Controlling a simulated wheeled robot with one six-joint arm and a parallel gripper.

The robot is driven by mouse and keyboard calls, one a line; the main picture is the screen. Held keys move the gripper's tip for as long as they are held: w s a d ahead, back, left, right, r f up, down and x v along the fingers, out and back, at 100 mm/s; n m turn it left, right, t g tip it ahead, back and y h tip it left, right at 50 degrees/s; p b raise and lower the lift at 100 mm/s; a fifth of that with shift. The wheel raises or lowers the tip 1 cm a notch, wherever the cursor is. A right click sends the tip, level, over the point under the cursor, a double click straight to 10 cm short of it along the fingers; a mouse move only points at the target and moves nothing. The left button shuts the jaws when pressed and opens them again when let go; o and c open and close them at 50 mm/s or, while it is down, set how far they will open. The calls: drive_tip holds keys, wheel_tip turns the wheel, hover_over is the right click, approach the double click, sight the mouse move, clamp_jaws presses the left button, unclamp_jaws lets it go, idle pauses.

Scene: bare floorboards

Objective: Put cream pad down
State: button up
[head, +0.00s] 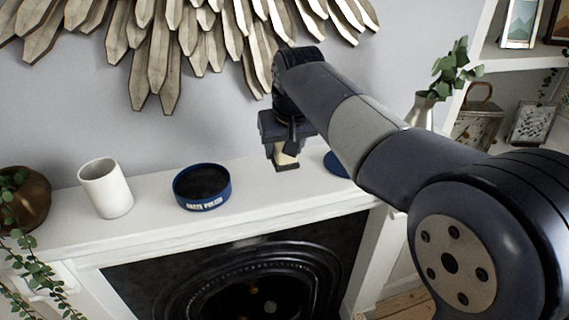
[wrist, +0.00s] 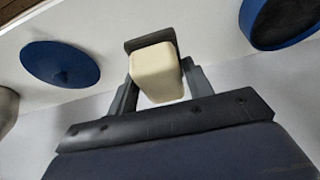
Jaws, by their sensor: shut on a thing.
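The cream pad (wrist: 157,73) is a small rounded block between the fingers of my gripper (wrist: 155,80) in the wrist view. My gripper is shut on it. In the head view my gripper (head: 284,150) points down over the white mantel shelf (head: 245,222), and the cream pad (head: 286,160) shows at its fingertips. The pad is close to the shelf top; I cannot tell whether it touches.
An open blue tin (head: 202,204) and a white cup (head: 106,188) stand left on the shelf. A blue round lid (wrist: 60,63) lies right of my gripper in the head view, partly behind my arm. A vase (head: 420,110) with leaves stands farther right.

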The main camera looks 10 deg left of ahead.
sight(284, 165)
drive_tip(key=shift+f+p, duration=0.3)
drive_tip(key=shift+f, duration=2.1)
drive_tip(key=shift+f, duration=0.15)
drive_tip(key=o, duration=1.1)
drive_tip(key=b+v, duration=0.2)
drive_tip(key=v, duration=1)
drive_tip(key=shift+r, duration=0.2)
drive_tip(key=shift+f, duration=0.1)
